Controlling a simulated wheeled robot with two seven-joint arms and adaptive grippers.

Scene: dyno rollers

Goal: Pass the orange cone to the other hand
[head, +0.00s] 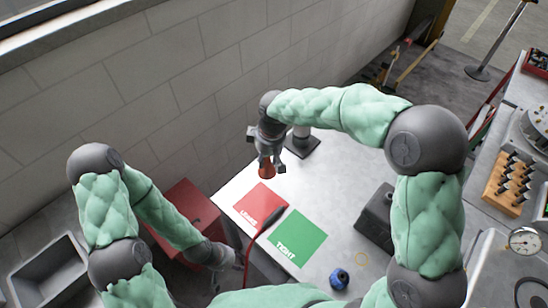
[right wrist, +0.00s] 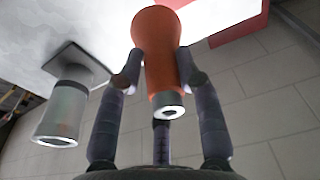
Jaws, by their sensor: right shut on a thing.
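The orange cone (head: 266,171) is in my right gripper (head: 268,160), above the far left part of the white table in the head view. In the right wrist view the cone (right wrist: 161,70) sits between the fingers of my right gripper (right wrist: 157,82), with its wide end away from the palm and a small ringed end towards it. My left gripper (head: 238,258) is low in the head view, beside the table's left edge and well apart from the cone. Its fingers are too small and dark to tell whether they are open.
The table (head: 323,195) bears a red mat (head: 260,204), a green mat (head: 297,238) marked TIGHT, a dark box (head: 376,215), and a blue round thing (head: 339,279). A metal cylinder on a black base (right wrist: 64,105) stands near the right gripper. A red box (head: 184,213) is left of the table.

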